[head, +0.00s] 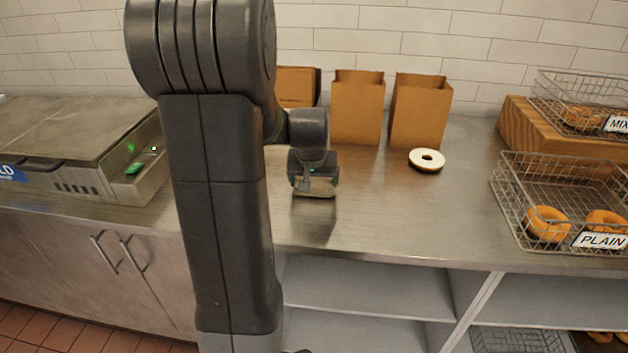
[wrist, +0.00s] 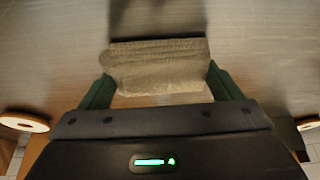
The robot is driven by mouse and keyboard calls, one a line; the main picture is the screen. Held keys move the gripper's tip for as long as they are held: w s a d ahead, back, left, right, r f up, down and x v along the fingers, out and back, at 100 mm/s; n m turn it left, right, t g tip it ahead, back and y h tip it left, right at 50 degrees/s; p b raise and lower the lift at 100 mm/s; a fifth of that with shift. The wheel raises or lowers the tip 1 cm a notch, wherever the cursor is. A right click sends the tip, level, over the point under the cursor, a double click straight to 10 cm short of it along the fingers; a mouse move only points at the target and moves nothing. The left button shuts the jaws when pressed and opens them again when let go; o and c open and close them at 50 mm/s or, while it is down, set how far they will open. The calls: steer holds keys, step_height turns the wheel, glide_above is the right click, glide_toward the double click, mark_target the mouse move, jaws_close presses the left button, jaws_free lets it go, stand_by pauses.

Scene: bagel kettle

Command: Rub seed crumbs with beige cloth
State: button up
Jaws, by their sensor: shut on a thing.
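The beige cloth (wrist: 160,68) is folded between the two dark green fingers of my gripper (wrist: 165,90) in the wrist view. In the head view my gripper (head: 314,186) points down at the steel counter (head: 380,210), with the cloth (head: 315,188) at its tips, low over or on the counter; I cannot tell whether it touches. My gripper is shut on the cloth. I cannot make out any seed crumbs; some faint specks may show on the counter in the wrist view, but it is blurred.
Brown paper bags (head: 357,107) stand along the back wall. A wire basket labelled PLAIN (head: 560,200) holds bagels at the right. A steel appliance (head: 75,150) is at the left. The front counter is clear.

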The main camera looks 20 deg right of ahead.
steer(key=r, duration=0.1)
steer(key=r+p, duration=0.1)
steer(key=r, duration=0.1)
steer(key=shift+w+a, duration=0.15)
steer(key=shift+a, duration=0.15)
steer(key=shift+d+r+p, duration=0.15)
steer(key=shift+r+p, duration=0.45)
steer(key=shift+r, duration=0.2)
steer(key=shift+r+p, duration=1.1)
steer(key=shift+r, duration=0.45)
